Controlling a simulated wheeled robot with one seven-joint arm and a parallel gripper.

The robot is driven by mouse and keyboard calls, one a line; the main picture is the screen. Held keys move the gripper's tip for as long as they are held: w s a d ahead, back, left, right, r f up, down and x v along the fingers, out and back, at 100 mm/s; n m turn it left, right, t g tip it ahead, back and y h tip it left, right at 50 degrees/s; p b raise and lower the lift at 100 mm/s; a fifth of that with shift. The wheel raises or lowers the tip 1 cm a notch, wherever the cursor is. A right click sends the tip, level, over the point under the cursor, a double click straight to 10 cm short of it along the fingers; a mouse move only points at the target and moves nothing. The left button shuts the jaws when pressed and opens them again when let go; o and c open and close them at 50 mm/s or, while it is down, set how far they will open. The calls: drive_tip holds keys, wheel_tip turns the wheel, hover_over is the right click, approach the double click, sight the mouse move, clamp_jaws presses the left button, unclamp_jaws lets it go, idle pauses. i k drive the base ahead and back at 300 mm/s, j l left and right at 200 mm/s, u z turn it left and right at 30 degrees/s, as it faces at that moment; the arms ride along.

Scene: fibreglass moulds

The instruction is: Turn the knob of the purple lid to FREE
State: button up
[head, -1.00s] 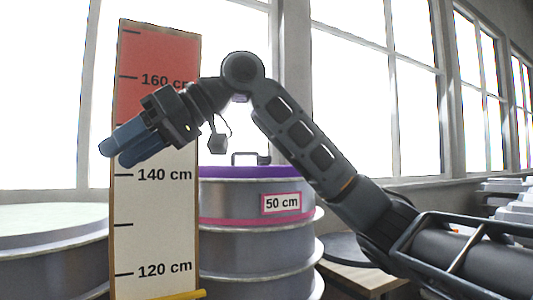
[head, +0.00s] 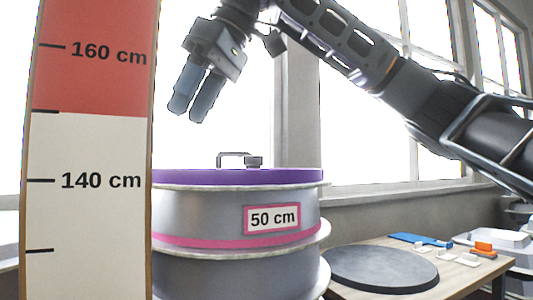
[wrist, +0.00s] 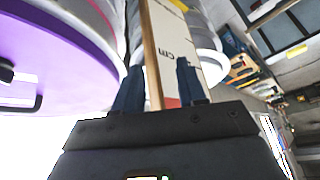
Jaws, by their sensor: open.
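The purple lid (head: 240,178) tops a round grey drum-shaped mould and is seen nearly edge-on in the head view. A grey bracket handle (head: 232,154) stands on it, with a small grey block, probably the knob (head: 254,161), beside it. In the wrist view the lid (wrist: 75,40) fills the left side, with a dark knob-like part (wrist: 6,71) cut by the left edge. The knob's setting and any FREE mark are not readable. My gripper (head: 187,112) is open and empty, above and left of the handle, its blue fingers pointing down, apart from the lid.
A tall measuring board (head: 90,200) with cm marks stands just left of the mould, near my gripper. A pink-framed 50 cm label (head: 272,219) is on the mould's side. A table (head: 460,268) at right holds a dark disc (head: 380,268) and small tools.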

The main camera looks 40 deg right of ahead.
sight(250, 161)
drive_tip(key=i+l, duration=0.15)
drive_tip(key=l, duration=0.25)
drive_tip(key=i+l, duration=0.1)
drive_tip(key=l, duration=0.3)
drive_tip(key=i+l, duration=0.15)
drive_tip(key=l, duration=0.25)
